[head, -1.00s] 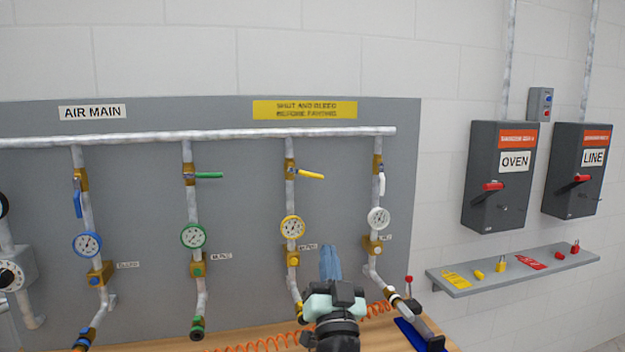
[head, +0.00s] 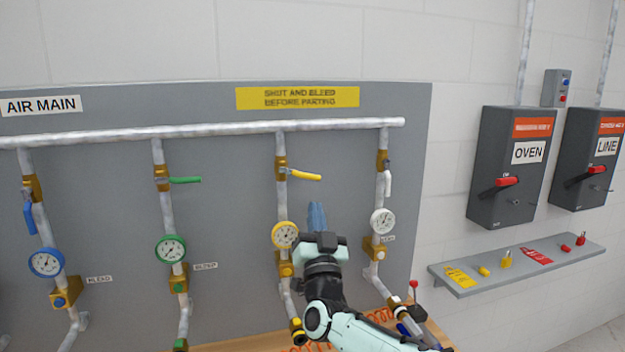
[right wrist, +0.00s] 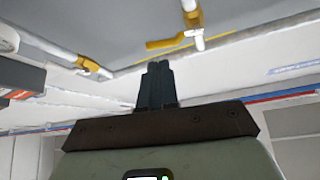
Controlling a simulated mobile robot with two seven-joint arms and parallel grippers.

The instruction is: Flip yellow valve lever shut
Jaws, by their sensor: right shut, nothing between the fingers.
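The yellow valve lever (head: 305,175) sticks out to the right from its brass valve on the third drop pipe, lying roughly crosswise to the pipe. It also shows in the right wrist view (right wrist: 165,43), above and beyond my fingers. My right gripper (head: 317,212) is below the lever, in front of the panel and just right of the yellow gauge (head: 285,234). Its blue-grey fingers are together and empty, apart from the lever. In the right wrist view the shut fingers (right wrist: 158,80) point up toward the lever. My left gripper is not in view.
A green lever (head: 186,180) lies crosswise on the pipe to the left; a blue lever (head: 29,218) and a white lever (head: 387,184) hang along theirs. A white gauge (head: 383,221) is right of my gripper. A shelf (head: 520,264) with locks and tags is far right.

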